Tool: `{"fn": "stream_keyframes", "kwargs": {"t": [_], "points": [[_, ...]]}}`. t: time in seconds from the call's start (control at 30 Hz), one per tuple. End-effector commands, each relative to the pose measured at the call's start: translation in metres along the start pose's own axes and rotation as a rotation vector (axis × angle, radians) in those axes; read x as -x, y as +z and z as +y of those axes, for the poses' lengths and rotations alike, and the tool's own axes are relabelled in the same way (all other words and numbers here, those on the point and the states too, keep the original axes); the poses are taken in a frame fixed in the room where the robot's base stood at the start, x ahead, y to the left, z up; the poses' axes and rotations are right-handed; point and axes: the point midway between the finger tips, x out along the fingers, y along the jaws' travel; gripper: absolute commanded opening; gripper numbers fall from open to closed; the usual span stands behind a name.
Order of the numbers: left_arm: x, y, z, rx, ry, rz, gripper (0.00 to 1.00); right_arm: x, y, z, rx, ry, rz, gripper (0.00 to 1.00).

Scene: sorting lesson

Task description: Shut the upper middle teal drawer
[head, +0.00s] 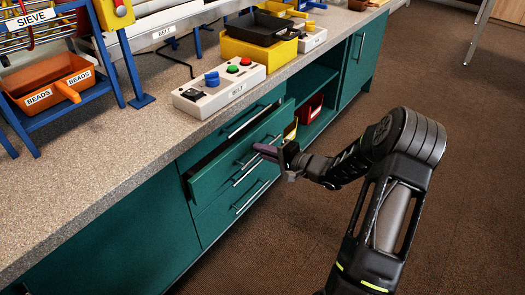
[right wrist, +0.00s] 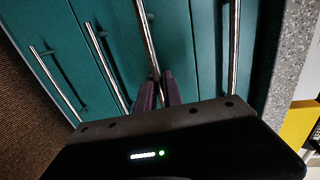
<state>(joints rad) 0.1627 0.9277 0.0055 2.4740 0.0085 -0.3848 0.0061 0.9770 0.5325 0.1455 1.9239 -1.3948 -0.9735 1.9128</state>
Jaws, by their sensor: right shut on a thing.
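The upper middle teal drawer (head: 212,182) stands pulled out from the cabinet, and its dark inside shows behind the front's top edge. Its front also shows in the right wrist view (right wrist: 120,30). My right gripper (head: 262,151) is at this drawer's front. In the right wrist view its two dark fingers (right wrist: 158,88) are shut on the near end of the drawer's metal bar handle (right wrist: 146,35). The fingers hide that end of the handle. My left gripper is not in view.
The top drawer's handle (head: 245,122) is set back above the open drawer. Lower drawers with bar handles (head: 250,197) are below. The speckled worktop (head: 120,150) carries a belt control box (head: 220,88). An open shelf with a red bin (head: 311,108) is right. The brown floor ahead is clear.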

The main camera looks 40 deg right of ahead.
Motion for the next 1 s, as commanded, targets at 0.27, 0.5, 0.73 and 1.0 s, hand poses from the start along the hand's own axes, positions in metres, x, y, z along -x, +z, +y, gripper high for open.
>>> {"fn": "stream_keyframes", "kwargs": {"t": [0.27, 0.5, 0.73, 1.0], "points": [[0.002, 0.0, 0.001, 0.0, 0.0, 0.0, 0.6, -0.003, 0.0, 0.0, -0.001, 0.002, -0.001, 0.0], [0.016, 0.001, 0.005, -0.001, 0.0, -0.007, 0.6, -0.038, 0.001, -0.009, 0.0, 0.002, -0.003, 0.0], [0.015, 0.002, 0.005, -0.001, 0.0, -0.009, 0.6, -0.045, 0.0, -0.009, 0.0, 0.0, 0.0, 0.0], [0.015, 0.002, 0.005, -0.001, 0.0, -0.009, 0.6, -0.045, 0.0, -0.009, 0.0, 0.0, 0.0, 0.24]]}}
